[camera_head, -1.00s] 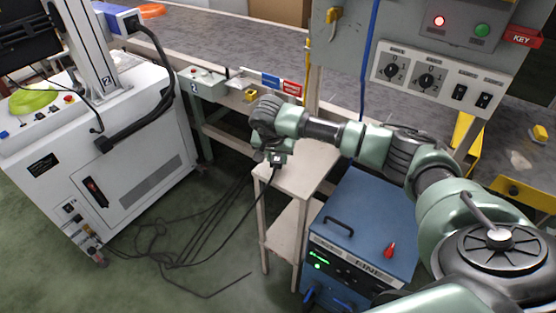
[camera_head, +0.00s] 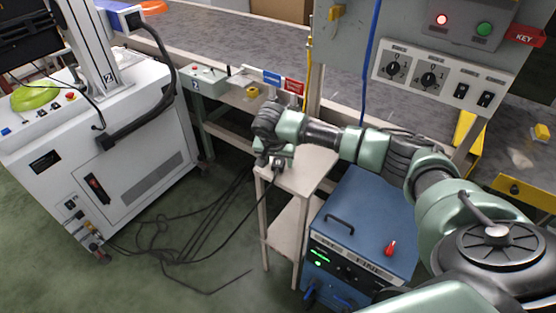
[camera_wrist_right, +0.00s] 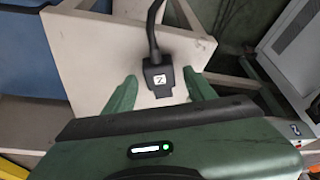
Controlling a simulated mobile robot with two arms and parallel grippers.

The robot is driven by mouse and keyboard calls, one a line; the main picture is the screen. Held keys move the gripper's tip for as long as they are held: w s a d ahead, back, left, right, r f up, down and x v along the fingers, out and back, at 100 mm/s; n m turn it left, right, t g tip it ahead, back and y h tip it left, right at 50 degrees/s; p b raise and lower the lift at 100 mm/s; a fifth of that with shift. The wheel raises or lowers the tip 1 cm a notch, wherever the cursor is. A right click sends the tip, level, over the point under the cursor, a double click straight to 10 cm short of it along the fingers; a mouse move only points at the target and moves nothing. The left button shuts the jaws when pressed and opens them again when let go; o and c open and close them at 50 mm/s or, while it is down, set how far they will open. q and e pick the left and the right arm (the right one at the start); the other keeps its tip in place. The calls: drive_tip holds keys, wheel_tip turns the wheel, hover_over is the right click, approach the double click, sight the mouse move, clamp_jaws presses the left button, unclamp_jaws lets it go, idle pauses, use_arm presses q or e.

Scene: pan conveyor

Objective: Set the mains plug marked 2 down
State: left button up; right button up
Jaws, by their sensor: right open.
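The black mains plug marked 2 (camera_wrist_right: 157,79) lies on the pale top of the small stand (camera_wrist_right: 85,60) in the right wrist view, its cable running off past the stand's edge. My right gripper (camera_wrist_right: 160,90) is open, with one green finger on each side of the plug and a gap to both. In the head view the right gripper (camera_head: 274,160) is low over the front left corner of the stand (camera_head: 308,172), and the plug (camera_head: 278,167) shows small just below it. My left gripper is not in view.
A blue machine (camera_head: 362,225) with a red knob stands right of the stand. A white cabinet (camera_head: 120,170) is at the left. Black cables (camera_head: 190,245) lie on the green floor between. The grey conveyor (camera_head: 240,60) runs behind.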

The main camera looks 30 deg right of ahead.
drive_tip(key=shift+a+r+b, duration=0.15)
drive_tip(key=shift+r+b, duration=0.15)
drive_tip(key=shift+r, duration=0.25)
drive_tip(key=b+v, duration=0.1)
drive_tip(key=v, duration=1)
drive_tip(key=shift+b, duration=0.35)
drive_tip(key=shift+s, duration=0.1)
